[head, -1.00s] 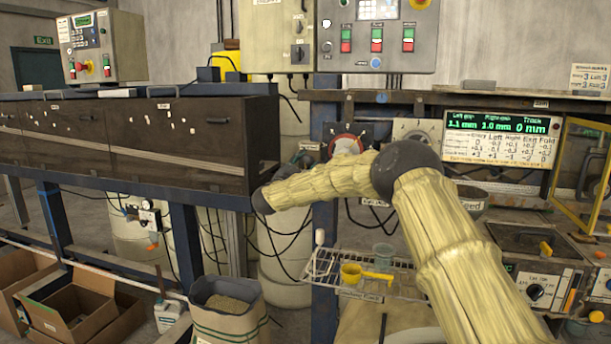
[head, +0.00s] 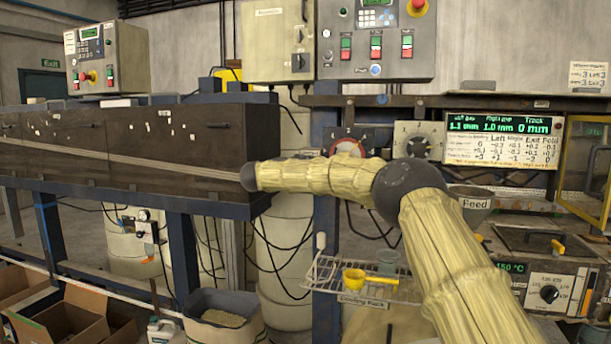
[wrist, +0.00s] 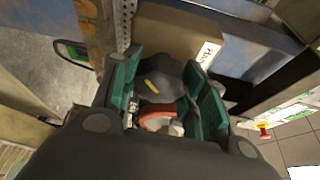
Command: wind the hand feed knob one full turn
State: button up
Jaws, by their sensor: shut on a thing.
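In the wrist view, a dark knob (wrist: 160,84) with a short yellow mark sits between the teal fingers of my gripper (wrist: 163,92). The fingers are closed around it, one on each side. It looks to be the hand feed knob, but I cannot read its label. A red curved part (wrist: 158,118) shows just below it. In the head view my gripper and this knob cannot be made out; my forearm crosses in front of the machine there.
Two dials, one with a red arc (head: 347,141) and a pale one (head: 418,141), are on the machine panel above my forearm. A green readout (head: 503,124) is at right. A wire cooling rack (head: 345,285) holds a yellow scoop (head: 362,277). Open cardboard boxes (head: 75,318) stand at lower left.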

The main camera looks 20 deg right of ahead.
jog(key=m+y+b, duration=0.1)
jog(key=m, duration=0.1)
jog(key=m+y+b, duration=0.1)
jog(key=m+b, duration=0.1)
jog(key=m, duration=0.1)
jog(key=shift+f+g, duration=0.15)
jog(key=shift+g, duration=0.15)
jog(key=shift+m+y, duration=0.3)
dwell(0.3)
jog(key=o, duration=1)
jog(key=shift+d, duration=0.15)
jog(key=shift+o, duration=0.2)
jog(key=shift+s+r, duration=0.1)
jog(key=shift+r, duration=0.1)
jog(key=shift+s+a, duration=0.15)
jog(key=shift+a, duration=0.25)
jog(key=v, duration=1.1)
jog(key=shift+s, duration=0.15)
